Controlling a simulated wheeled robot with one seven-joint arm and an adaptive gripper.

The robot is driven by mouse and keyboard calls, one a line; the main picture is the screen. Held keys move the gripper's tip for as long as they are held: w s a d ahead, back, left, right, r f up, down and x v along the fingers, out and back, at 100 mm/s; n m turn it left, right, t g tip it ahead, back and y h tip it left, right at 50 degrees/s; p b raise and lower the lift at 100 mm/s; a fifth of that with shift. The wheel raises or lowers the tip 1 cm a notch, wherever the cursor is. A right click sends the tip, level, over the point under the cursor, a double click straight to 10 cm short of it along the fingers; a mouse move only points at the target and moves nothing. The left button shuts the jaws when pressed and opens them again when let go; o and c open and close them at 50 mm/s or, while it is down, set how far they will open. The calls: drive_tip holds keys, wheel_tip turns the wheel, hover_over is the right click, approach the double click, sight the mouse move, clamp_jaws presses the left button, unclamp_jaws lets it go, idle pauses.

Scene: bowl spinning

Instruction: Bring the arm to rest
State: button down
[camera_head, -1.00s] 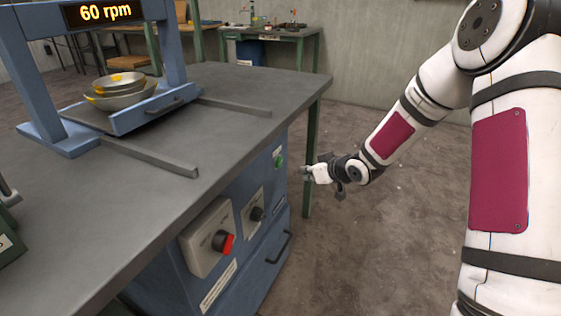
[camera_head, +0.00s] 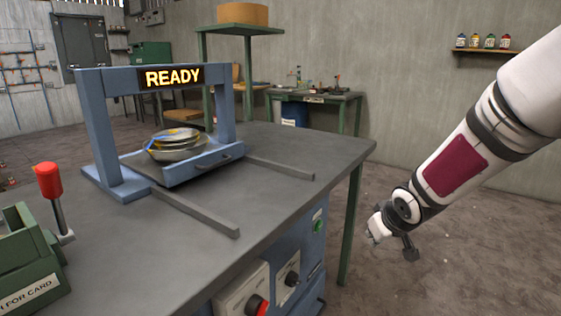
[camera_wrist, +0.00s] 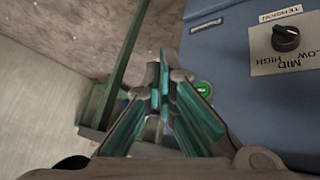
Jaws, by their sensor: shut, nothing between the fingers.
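My arm reaches in from the right in the head view, bent downward. My gripper (camera_head: 375,232) hangs beside the right edge of the table, clear of it. In the wrist view, my gripper (camera_wrist: 160,78) has its teal-lined fingers together at the tips, with nothing between them. The blue cabinet front (camera_wrist: 228,70) is to the right of the fingers there. A green button (camera_wrist: 204,88) shows just right of the fingertips, partly hidden, and a black selector knob (camera_wrist: 286,38) is farther right.
The grey table (camera_head: 270,222) carries a blue frame whose display (camera_head: 171,77) reads READY. A green table leg (camera_head: 350,225) stands near my gripper; floor to the right is open.

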drive_tip(key=s+d+r+m+g+h, duration=0.1)
drive_tip(key=s+r+m+g+h, duration=0.1)
drive_tip(key=s+r, duration=0.6)
drive_tip(key=s+a+r+m+g+y, duration=0.1)
drive_tip(key=s+a+g, duration=0.2)
drive_tip(key=s, duration=1.4)
drive_tip(key=s+a+r+m+g+y, duration=0.1)
drive_tip(key=s+a+r+g, duration=0.15)
drive_tip(key=s, duration=1.45)
wheel_tip(320, 180, up, 32)
drive_tip(key=t+p, duration=0.4)
drive_tip(key=p, duration=2.7)
drive_tip(key=shift+s+a, duration=0.15)
drive_tip(key=shift+s, duration=0.1)
